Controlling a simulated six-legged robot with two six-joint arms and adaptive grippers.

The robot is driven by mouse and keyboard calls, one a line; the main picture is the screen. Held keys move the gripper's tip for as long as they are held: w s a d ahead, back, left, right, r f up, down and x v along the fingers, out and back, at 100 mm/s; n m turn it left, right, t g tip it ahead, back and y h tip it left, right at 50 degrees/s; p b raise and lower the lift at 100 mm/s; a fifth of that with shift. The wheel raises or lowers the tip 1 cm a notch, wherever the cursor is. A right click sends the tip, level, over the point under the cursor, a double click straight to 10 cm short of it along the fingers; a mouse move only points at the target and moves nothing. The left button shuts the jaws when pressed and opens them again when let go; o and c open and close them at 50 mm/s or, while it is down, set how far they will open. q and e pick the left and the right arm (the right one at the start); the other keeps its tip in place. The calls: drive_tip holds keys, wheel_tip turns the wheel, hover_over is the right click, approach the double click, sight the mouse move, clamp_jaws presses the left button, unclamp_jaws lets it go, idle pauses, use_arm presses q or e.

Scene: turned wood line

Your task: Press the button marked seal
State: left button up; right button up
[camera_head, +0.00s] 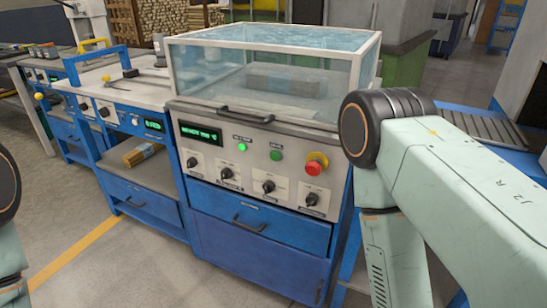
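A sealing machine with a grey front panel (262,175) stands in the middle under a clear hood (275,65). The panel has a bright green button (242,147), a darker green button (276,155) and a red mushroom button on a yellow base (315,164). The labels above the green buttons are too small to read, so I cannot tell which is marked seal. A display (201,133) shows green text. My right arm stands in front of the panel's right side and my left arm shows at the left edge. Neither gripper is in view.
Several black knobs (268,187) sit below the buttons. A handle (245,114) runs along the hood's front. The floor in front is clear.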

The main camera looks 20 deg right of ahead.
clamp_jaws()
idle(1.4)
